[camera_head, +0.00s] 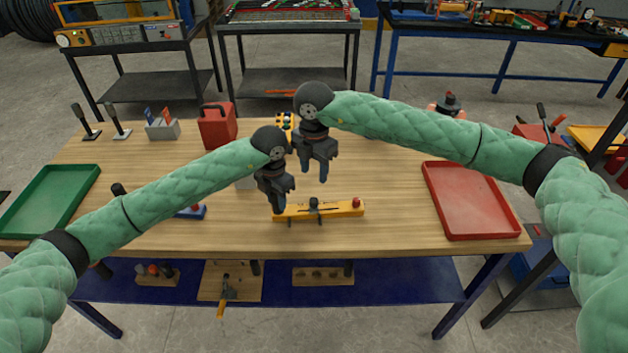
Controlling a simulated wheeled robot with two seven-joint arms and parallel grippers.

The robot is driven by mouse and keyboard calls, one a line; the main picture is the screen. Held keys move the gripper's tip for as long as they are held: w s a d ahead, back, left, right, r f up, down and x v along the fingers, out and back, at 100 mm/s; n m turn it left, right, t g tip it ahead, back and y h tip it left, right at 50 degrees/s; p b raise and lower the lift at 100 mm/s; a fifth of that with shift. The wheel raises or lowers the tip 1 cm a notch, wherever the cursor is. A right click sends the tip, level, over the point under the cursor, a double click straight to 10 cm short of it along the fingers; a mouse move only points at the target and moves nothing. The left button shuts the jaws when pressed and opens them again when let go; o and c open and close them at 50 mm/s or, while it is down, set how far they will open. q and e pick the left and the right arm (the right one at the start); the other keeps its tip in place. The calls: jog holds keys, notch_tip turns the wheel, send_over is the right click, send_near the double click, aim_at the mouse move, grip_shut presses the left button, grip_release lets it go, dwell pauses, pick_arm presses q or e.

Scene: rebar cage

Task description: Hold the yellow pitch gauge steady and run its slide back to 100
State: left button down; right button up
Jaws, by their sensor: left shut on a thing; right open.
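The yellow pitch gauge (338,209) lies lengthwise near the front middle of the wooden table. It has a dark slide (314,205) near its middle and a red knob (356,202) at its right end. My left gripper (279,208) is shut on the gauge's left end, and its fingers hide that end. My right gripper (315,178) is open and empty, above and behind the slide, apart from the gauge. The scale marks on the gauge are too small to read.
A green tray (18,222) is at the table's left and a red tray (508,229) at its right. A red can (217,126) stands at the back, beside a grey block with coloured pieces (162,129). The table between gauge and red tray is clear.

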jog(key=shift+r, duration=0.55)
